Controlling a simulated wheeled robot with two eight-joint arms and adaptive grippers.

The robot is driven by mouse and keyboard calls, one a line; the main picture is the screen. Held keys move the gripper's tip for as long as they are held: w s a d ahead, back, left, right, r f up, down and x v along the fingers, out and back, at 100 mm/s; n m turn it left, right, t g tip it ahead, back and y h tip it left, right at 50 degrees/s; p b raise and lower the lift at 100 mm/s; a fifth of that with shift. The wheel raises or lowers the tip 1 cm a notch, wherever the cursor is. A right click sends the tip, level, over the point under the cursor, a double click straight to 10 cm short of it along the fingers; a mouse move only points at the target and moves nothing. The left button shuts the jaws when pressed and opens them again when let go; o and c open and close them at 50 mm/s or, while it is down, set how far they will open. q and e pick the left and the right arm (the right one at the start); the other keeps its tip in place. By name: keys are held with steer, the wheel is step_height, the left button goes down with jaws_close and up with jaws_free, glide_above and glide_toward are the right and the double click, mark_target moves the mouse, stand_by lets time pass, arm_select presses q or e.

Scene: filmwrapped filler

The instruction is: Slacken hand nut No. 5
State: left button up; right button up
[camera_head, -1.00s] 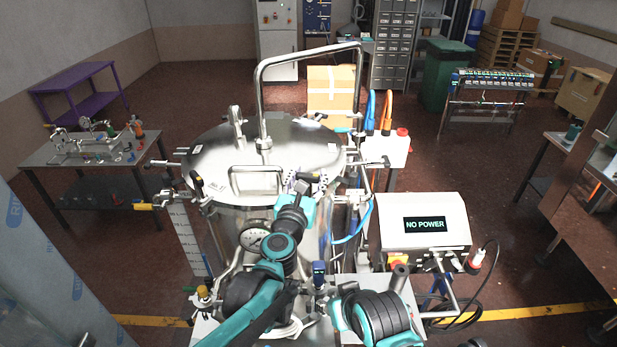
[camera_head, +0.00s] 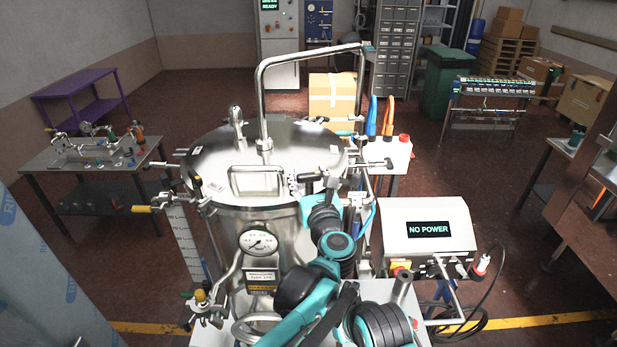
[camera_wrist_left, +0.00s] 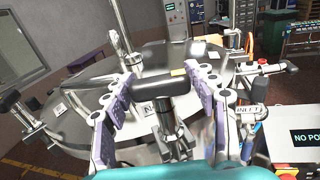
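The steel filler tank's round lid (camera_head: 215,155) carries several hand nuts with black T-bars around its rim. My left gripper (camera_head: 314,182) is at the lid's front-right rim. In the left wrist view its purple-grey padded fingers (camera_wrist_left: 163,82) are open, one on each side of a hand nut (camera_wrist_left: 165,88) with a black bar. I cannot tell whether they touch it, and no number is readable there. Other hand nuts show at the left (camera_wrist_left: 12,100) and right (camera_wrist_left: 280,67) of that view. My right gripper is not in view.
A control box (camera_head: 428,228) reading NO POWER stands right of the tank. A pressure gauge (camera_head: 258,242) is on the tank's front. A tall bent pipe handle (camera_head: 262,100) rises over the lid. A workbench (camera_head: 90,158) with fittings is at the left.

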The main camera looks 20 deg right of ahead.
arm_select(q)
steer(key=shift+o, duration=0.6)
step_height(320, 180, up, 10)
